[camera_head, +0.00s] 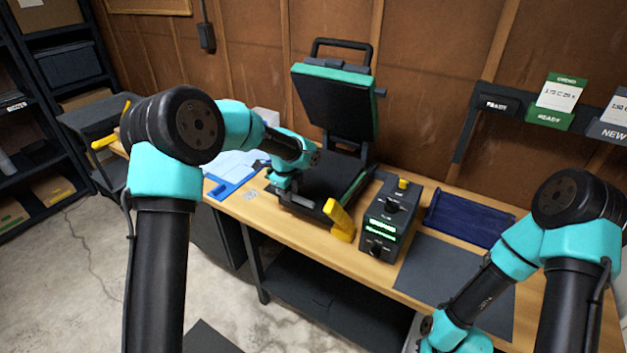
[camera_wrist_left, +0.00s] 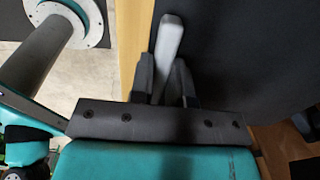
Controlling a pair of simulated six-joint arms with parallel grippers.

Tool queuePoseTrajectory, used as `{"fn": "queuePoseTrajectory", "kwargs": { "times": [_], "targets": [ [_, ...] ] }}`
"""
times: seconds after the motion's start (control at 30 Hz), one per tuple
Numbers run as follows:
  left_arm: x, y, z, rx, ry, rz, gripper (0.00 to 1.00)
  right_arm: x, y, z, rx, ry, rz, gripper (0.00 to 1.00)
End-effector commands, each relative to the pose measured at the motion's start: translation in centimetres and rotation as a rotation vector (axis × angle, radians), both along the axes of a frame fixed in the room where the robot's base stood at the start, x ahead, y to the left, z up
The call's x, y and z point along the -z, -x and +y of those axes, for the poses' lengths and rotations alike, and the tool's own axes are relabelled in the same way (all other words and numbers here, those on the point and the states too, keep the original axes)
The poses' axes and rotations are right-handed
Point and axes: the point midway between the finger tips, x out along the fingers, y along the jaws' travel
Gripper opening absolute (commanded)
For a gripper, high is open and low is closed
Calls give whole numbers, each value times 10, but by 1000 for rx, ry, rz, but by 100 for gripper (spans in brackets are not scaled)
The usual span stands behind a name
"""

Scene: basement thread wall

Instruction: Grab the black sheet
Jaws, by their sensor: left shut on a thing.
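A flat dark sheet (camera_head: 430,268) lies at the right front of the wooden bench in the head view, close to my right arm. My left gripper (camera_wrist_left: 164,82) is shut on a narrow light grey piece (camera_wrist_left: 170,40); I cannot tell what that piece belongs to. A broad black surface (camera_wrist_left: 240,50) lies to its right in the wrist view. In the head view the left gripper is at the left edge of the open press (camera_head: 335,105), its fingertips too small to make out. My right gripper is out of view below the right wrist.
A control box (camera_head: 388,218) and a yellow handle (camera_head: 340,220) stand right of the press. A folded navy cloth (camera_head: 467,218) lies behind the dark sheet. A blue-edged item (camera_head: 228,187) lies left of the press. Dark shelving (camera_head: 60,110) stands at far left.

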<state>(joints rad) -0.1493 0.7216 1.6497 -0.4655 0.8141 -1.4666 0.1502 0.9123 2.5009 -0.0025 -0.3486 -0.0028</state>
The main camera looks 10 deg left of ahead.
Motion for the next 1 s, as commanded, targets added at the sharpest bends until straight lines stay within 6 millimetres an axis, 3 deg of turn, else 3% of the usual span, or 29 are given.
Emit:
{"fn": "queuePoseTrajectory", "kwargs": {
  "times": [0.37,0.73,1.0],
  "targets": [
    [-4,0,0,0,0,-1,0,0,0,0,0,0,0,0],
    [-38,0,0,1,1,-3,0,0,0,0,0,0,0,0],
    [-36,33,13,-1,1,1,0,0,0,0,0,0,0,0]
  ]
}}
